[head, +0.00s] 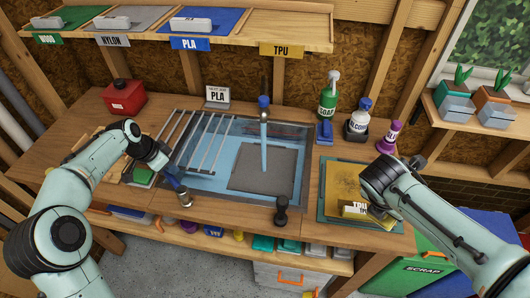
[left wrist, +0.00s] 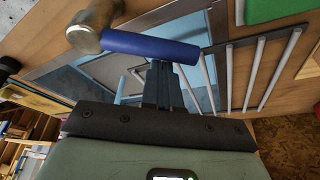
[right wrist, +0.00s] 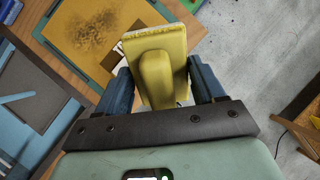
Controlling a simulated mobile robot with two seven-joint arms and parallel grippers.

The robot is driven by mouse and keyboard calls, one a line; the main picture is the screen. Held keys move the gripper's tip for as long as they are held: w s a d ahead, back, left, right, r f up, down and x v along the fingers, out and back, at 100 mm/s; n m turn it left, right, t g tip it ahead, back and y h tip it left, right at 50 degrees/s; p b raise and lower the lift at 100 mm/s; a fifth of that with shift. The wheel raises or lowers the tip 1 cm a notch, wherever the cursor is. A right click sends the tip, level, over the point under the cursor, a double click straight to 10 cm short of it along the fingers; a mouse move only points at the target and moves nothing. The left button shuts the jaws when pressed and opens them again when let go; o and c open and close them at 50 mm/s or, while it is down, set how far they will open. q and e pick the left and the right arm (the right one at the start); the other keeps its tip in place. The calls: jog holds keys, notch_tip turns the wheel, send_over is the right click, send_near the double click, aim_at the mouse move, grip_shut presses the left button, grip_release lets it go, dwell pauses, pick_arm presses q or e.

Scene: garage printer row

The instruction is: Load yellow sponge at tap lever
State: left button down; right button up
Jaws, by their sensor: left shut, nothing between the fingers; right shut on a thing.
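The yellow sponge (right wrist: 182,50), a block with a raised grip, is held between the fingers of my right gripper (right wrist: 162,82). In the head view the sponge (head: 350,212) is low over the front of a stained yellow plate (head: 343,180); I cannot tell whether it touches it. A lever with a blue handle (head: 175,184) and metal end (head: 185,199) stands at the sink's front left. My left gripper (left wrist: 163,75) is shut and empty, its fingertips right at the blue handle (left wrist: 150,46); contact is unclear. Water runs from the tap (head: 264,103) into the sink (head: 205,184).
A dark mat (head: 262,168) lies in the sink and a rack (head: 208,135) spans its left side. A black knob (head: 282,210) stands at the front edge. Bottles (head: 328,97) stand behind right. A red can (head: 124,97) is back left. A PLA sign (head: 217,96) stands behind the sink.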

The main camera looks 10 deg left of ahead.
pick_arm(q)
jog(key=s+n+b, duration=0.1)
jog(key=s+a+n+y+b, duration=0.1)
jog(key=n, duration=0.1)
jog(key=shift+a+f+n+t, duration=0.15)
jog(key=shift+a+n+t, duration=0.15)
pick_arm(e)
jog(key=f, duration=0.1)
jog(key=s+f, duration=0.1)
jog(key=f, duration=0.1)
jog(key=shift+f, duration=0.15)
pick_arm(q)
jog(key=shift+s+a+n+y+b, duration=0.4)
jog(key=shift+s+n, duration=0.15)
jog(key=shift+n, duration=0.45)
pick_arm(e)
jog(key=shift+s+f, duration=0.1)
jog(key=shift+f, duration=0.45)
pick_arm(q)
jog(key=shift+s+a, duration=0.1)
jog(key=shift+s, duration=0.35)
pick_arm(e)
jog(key=shift+f, duration=0.3)
pick_arm(q)
jog(key=shift+w, duration=0.1)
pick_arm(e)
jog(key=shift+r, duration=0.1)
